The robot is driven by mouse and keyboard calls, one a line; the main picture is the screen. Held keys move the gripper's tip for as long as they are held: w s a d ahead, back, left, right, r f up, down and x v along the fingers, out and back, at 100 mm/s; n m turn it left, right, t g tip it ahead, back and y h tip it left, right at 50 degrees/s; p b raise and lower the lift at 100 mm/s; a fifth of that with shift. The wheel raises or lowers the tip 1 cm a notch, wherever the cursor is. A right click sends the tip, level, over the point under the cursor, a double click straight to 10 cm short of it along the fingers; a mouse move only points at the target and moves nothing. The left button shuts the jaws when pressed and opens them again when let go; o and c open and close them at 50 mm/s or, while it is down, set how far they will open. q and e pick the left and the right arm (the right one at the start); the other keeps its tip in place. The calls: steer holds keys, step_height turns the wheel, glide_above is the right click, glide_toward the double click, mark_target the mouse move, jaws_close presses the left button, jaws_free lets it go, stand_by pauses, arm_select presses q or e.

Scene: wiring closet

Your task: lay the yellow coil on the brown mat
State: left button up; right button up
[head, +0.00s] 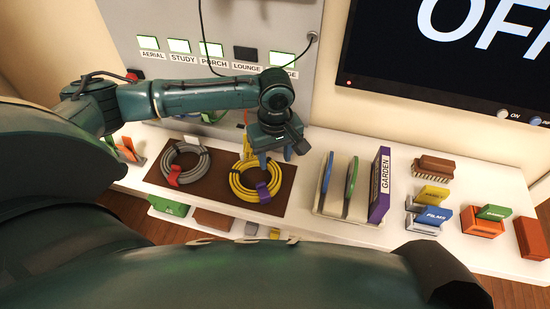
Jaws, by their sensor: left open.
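The yellow coil (237,190), with a purple tag, lies on the right part of the brown mat (218,206). A grey coil (184,177) with a red tag lies on the mat's left part. My left gripper (275,156) is open above the mat's right back, just behind and above the yellow coil in the picture. Its body and fingers hide part of the mat there. I cannot tell whether a finger touches the coil. My right gripper is not in view.
A brush (432,170) and several coloured boxes fill the white shelf (405,238) further right. A labelled wall panel (225,20) with a dark cable stands behind. A dark screen (400,55) hangs right.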

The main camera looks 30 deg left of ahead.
arm_select(q)
steer(key=shift+r, duration=2.05)
steer(key=shift+r, duration=0.15)
step_height(320, 180, up, 13)
